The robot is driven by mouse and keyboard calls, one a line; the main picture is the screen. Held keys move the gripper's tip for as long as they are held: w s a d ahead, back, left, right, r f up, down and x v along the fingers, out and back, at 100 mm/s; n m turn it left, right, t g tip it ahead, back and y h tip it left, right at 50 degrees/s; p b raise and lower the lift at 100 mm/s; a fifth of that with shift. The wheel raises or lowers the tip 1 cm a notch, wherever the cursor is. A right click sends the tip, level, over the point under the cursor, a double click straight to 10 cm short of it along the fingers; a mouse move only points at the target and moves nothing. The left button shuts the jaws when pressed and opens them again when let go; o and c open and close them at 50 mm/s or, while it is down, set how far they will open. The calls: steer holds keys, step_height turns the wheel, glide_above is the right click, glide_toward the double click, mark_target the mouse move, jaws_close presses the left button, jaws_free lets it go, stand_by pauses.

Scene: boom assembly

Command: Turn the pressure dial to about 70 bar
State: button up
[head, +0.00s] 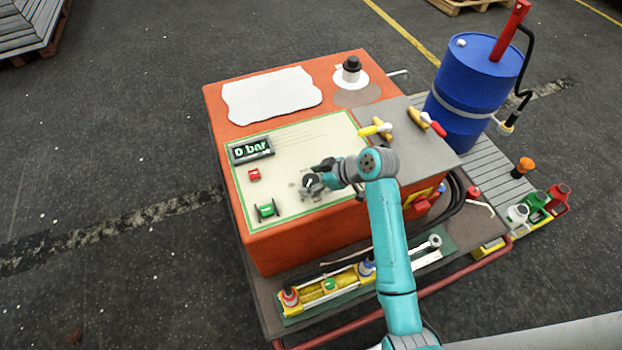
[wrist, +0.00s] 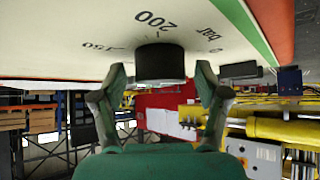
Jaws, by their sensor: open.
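The pressure dial is a dark round knob (wrist: 160,62) on the cream panel, seen in the wrist view with "200", "150" and "0 bar" printed around it. My gripper (wrist: 162,78) is open, with one finger on each side of the knob and a visible gap at each side. In the head view my gripper (head: 318,180) is over the lower right part of the panel, and it partly hides the dial (head: 308,182).
The cream panel (head: 300,150) lies on top of an orange machine (head: 290,238). A red button (head: 254,174) and a green switch (head: 266,210) sit left of the dial. Yellow-handled valves (head: 376,129) are to the right. A blue drum (head: 470,95) stands behind right.

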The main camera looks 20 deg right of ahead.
steer(key=shift+w+a+f, duration=0.1)
steer(key=c, duration=1.2)
steer(key=shift+o, duration=0.2)
